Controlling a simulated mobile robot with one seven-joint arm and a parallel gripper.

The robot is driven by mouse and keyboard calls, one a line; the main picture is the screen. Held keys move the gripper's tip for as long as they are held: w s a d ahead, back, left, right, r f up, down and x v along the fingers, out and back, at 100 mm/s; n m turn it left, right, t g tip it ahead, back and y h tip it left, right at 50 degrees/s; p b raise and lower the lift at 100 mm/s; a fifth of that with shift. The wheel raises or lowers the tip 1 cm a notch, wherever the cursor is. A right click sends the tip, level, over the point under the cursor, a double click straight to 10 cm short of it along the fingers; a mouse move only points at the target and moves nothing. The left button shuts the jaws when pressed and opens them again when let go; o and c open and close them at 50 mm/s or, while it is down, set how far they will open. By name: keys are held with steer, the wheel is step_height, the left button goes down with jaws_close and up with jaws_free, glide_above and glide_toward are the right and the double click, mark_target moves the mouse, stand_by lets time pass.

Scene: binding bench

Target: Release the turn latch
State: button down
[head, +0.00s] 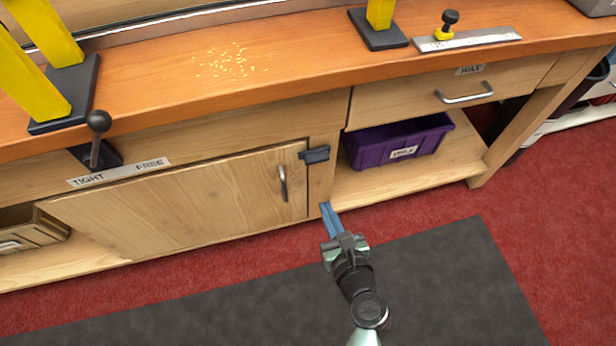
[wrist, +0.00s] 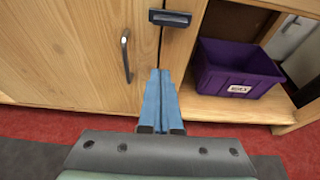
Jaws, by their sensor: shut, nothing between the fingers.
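The turn latch (head: 315,154) is a small dark bar at the upper right corner of the wooden cabinet door (head: 190,205). It lies roughly level across the gap between the door and the post (head: 322,182). In the wrist view the latch (wrist: 170,18) shows at the top, beyond my fingertips. My gripper (head: 326,206) has blue fingers that are shut together and empty. It is below the latch, in front of the lower part of the post. The fingers also show in the wrist view (wrist: 160,72), apart from the latch.
A curved metal door handle (head: 283,183) is left of the latch. A purple bin (head: 397,141) sits on the open shelf to the right. A drawer with a metal handle (head: 465,94) is above it. A black-knobbed lever (head: 98,130) juts out at left. The floor mat (head: 440,275) is clear.

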mark_target(316, 156)
steer(key=shift+f, duration=0.1)
steer(key=b+x, duration=0.4)
steer(key=x, duration=0.5)
steer(key=r, duration=0.1)
steer(key=r+p, duration=0.1)
steer(key=r, duration=0.1)
steer(key=shift+w+a+r, duration=0.15)
steer(key=shift+w+r, duration=0.2)
steer(key=shift+w, duration=0.05)
steer(key=shift+r+p, duration=0.1)
steer(key=shift+p, duration=0.45)
